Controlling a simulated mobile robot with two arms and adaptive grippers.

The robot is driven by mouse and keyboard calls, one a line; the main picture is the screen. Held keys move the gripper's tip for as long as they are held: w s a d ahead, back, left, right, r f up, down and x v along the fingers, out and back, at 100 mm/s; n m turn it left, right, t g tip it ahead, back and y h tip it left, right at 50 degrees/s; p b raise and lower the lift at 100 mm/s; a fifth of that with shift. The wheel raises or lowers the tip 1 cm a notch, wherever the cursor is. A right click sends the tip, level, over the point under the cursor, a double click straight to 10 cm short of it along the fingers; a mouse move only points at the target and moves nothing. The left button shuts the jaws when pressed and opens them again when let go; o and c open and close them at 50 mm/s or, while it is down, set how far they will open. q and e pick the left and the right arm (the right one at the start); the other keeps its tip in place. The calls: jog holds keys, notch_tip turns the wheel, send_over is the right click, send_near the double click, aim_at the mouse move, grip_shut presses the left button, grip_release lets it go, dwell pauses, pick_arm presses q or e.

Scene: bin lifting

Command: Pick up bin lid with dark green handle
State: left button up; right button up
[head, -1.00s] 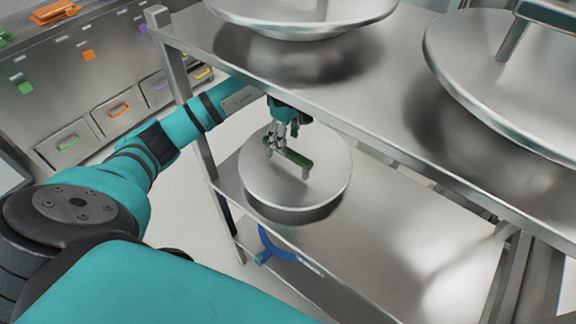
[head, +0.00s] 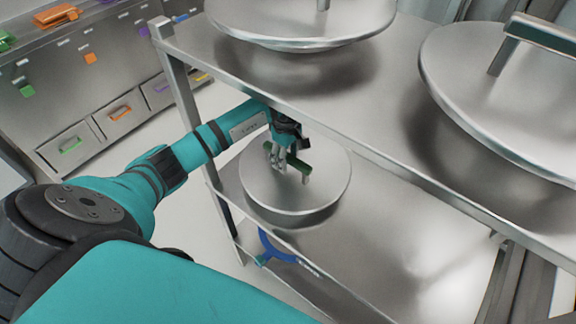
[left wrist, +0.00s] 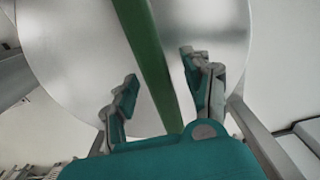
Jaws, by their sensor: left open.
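A round steel bin lid (head: 325,190) with a dark green bar handle (head: 299,166) rests on the middle shelf, below the top shelf. My left gripper (head: 280,168) reaches in from the left and is at the handle, above the lid. In the left wrist view, the handle (left wrist: 150,55) runs between the two open fingers (left wrist: 160,72), with the lid (left wrist: 75,60) behind. I see a gap between the handle and the left finger there; contact on the right side is unclear. My right gripper is not in view.
The steel top shelf (head: 375,105) overhangs this area and holds a large lid (head: 300,20) and another lid with a handle (head: 500,85) at right. The middle shelf (head: 385,235) is bare right of the bin lid. A blue object (head: 277,248) is below. Drawers (head: 120,110) stand at left.

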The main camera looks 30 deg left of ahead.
pick_arm(q)
jog(key=shift+f, duration=0.15)
dwell(0.4)
grip_shut()
jog(key=shift+w, duration=0.2)
dwell(0.3)
